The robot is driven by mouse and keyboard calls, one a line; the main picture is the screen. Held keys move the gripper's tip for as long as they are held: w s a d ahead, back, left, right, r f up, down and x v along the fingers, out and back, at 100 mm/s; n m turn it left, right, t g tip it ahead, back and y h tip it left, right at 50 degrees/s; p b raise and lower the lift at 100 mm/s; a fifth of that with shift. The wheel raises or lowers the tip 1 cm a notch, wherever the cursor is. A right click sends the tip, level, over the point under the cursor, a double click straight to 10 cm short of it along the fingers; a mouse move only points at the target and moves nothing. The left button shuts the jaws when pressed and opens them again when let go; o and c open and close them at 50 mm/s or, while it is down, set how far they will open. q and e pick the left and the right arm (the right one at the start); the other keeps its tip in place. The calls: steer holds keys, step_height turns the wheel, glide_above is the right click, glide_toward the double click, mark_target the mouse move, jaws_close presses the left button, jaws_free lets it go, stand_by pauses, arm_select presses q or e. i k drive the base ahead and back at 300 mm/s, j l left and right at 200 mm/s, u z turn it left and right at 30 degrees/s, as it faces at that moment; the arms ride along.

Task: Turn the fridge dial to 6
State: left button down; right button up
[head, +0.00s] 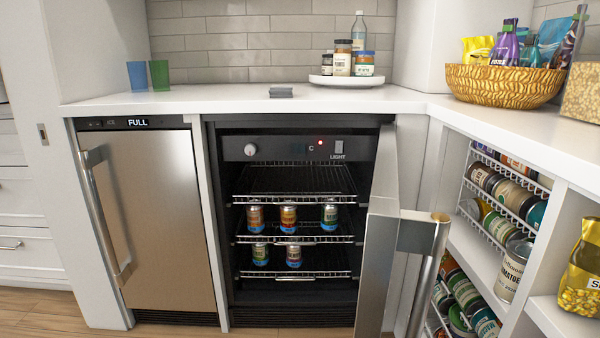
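The small fridge (318,270) stands under the counter in the middle of the head view, with its door (376,220) swung open to the right. A dark control panel runs along the top inside the fridge. A round, light-coloured dial (250,150) sits at the panel's left. A dim display (299,148) with a "C", a red light (320,142) and a switch marked LIGHT (338,147) are to its right. The dial's setting is too small to read. Neither of my grippers is in view.
Several cans (288,217) stand on the fridge's wire shelves. A closed steel appliance marked FULL (155,215) is to the left. The open door's handle (428,270) juts out at the right, near shelves of cans and jars. The space before the dial looks clear.

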mark_target(250, 149)
steer(key=k+z, duration=0.55)
steer(key=i+j+z, duration=0.15)
steer(key=j+z, duration=0.15)
steer(key=i+j+z, duration=0.25)
steer(key=j+z, duration=0.3)
steer(key=i+j+z, duration=0.15)
steer(key=j, duration=0.9)
steer(key=j+z, duration=0.1)
steer(key=j, duration=0.9)
